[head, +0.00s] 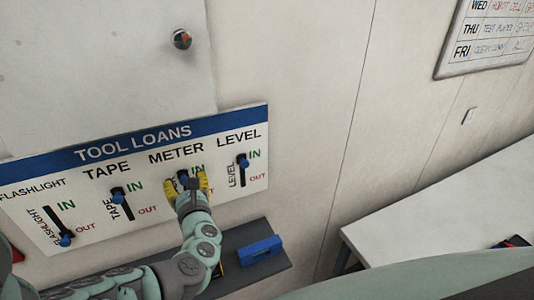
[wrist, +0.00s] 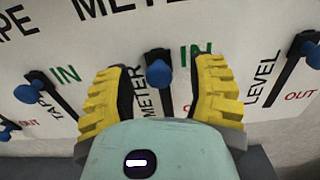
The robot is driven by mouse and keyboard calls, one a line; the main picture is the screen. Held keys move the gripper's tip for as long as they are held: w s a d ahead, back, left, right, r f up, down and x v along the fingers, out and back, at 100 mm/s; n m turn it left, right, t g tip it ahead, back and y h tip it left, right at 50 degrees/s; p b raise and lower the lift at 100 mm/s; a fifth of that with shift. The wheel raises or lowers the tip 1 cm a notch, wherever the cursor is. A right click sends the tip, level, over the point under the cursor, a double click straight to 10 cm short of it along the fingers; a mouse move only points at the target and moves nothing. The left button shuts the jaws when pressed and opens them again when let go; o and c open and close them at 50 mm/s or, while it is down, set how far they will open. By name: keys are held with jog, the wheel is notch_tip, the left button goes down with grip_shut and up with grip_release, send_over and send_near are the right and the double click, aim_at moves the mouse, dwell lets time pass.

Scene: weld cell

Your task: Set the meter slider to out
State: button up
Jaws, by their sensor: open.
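The meter slider's blue knob (head: 183,180) sits on the Tool Loans board (head: 130,153), under the word METER. In the wrist view the knob (wrist: 159,74) is at the upper end of its dark slot, beside the green IN. My gripper (head: 188,184) is open, its yellow fingers at either side of the meter slider. In the wrist view the knob shows between the fingertips of my gripper (wrist: 157,70), with a gap on both sides. I cannot tell whether the fingertips reach the board. The meter's OUT label and lower slot are hidden behind my gripper.
The tape knob (head: 117,195) and level knob (head: 243,162) flank the meter slider. The flashlight knob (head: 65,240) is low, near OUT. A grey shelf (head: 285,265) with a blue object (head: 260,249) lies below the board. A white table (head: 440,215) stands at the right.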

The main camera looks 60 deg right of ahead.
jog(key=shift+w+d, duration=0.35)
jog(key=shift+w, duration=0.25)
jog(key=shift+o, duration=0.3)
grip_shut()
